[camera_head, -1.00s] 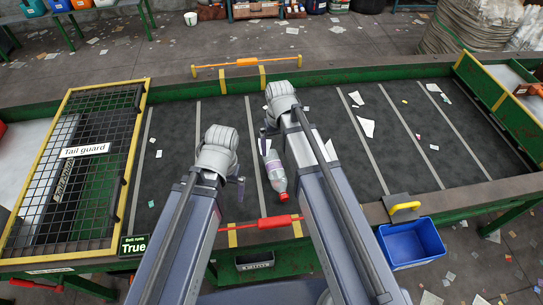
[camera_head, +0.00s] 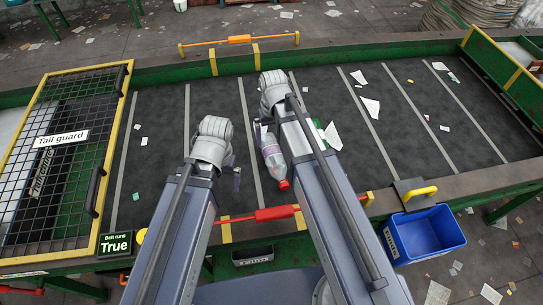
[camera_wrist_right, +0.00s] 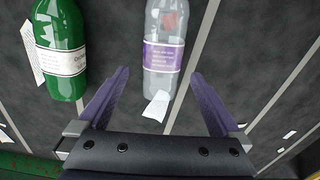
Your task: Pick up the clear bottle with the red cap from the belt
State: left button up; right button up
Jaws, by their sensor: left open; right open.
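The clear bottle (camera_head: 272,156) lies on the dark belt in the head view, its red cap (camera_head: 283,185) toward me. In the right wrist view the clear bottle (camera_wrist_right: 166,30) shows a purple and white label; its cap is out of frame. My right gripper (camera_wrist_right: 160,75) is open, its fingers spread either side of the bottle's base end, with nothing held. In the head view its jaws are mostly hidden by my arm, beside the bottle. My left gripper (camera_head: 237,178) is open and empty over the belt, left of the bottle.
A green bottle (camera_wrist_right: 60,50) lies left of the clear one in the wrist view, partly behind my right arm in the head view. Paper scraps (camera_head: 371,108) dot the belt. A tail guard (camera_head: 60,165) covers the left end. A blue bin (camera_head: 425,232) stands front right.

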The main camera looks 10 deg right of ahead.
aim_at(272, 148)
pick_arm(q)
jog(key=shift+f+b, duration=1.3)
jog(key=shift+f, duration=0.05)
pick_arm(e)
jog(key=shift+f, duration=1.3)
jog(key=shift+f, duration=0.1)
pick_arm(q)
notch_tip(272, 148, down, 5)
jog(key=b, duration=0.5)
jog(key=shift+f, duration=0.15)
pick_arm(e)
notch_tip(272, 148, down, 5)
jog(key=shift+a+f, duration=0.1)
jog(key=shift+a, duration=0.05)
jog(key=c, duration=1.2)
pick_arm(q)
jog(key=shift+r, duration=0.2)
pick_arm(e)
jog(key=shift+r, duration=0.25)
notch_tip(272, 148, up, 10)
jog(key=p, duration=1)
pick_arm(q)
notch_tip(272, 148, up, 10)
